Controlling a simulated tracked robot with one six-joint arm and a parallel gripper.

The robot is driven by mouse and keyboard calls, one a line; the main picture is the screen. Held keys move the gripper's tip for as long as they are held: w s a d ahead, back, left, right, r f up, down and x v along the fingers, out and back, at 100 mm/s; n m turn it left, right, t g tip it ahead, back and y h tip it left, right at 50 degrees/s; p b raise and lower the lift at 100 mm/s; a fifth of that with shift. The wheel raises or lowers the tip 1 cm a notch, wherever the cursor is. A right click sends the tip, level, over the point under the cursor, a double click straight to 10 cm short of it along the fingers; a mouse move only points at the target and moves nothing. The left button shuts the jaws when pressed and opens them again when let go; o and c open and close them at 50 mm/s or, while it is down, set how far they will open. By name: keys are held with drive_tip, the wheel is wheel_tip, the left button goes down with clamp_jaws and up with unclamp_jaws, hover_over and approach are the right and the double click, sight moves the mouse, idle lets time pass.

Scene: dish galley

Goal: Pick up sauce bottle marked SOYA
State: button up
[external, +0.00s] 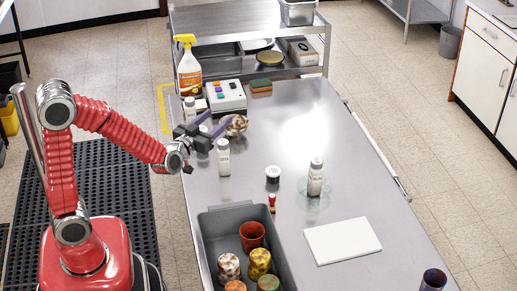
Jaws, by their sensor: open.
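Three pale bottles with dark markings stand on the steel table. One bottle (223,158) is upright just in front of my gripper, a second bottle (315,178) stands right of the middle, and a third bottle (190,110) stands at the back left near the spray bottle. The labels are too small to read, so I cannot tell which is marked SOYA. My gripper (213,125) is open and appears empty, above the table's left side, beside a patterned brown-and-white item (237,125).
A grey bin (205,238) with several cups stands at the front. A white board (342,241), a black-and-white jar (272,174) and a small red-topped item (272,202) lie nearby. A button box (226,96) and spray bottle (189,70) are behind. The table's back right is clear.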

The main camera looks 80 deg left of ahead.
sight(220, 149)
wheel_tip(220, 149, down, 13)
drive_tip(key=shift+w+d+f, duration=0.1)
idle(0.3)
drive_tip(key=shift+x, duration=1.25)
drive_tip(key=x, duration=0.5)
drive_tip(key=shift+c, duration=0.6)
drive_tip(key=shift+f, duration=0.1)
clamp_jaws()
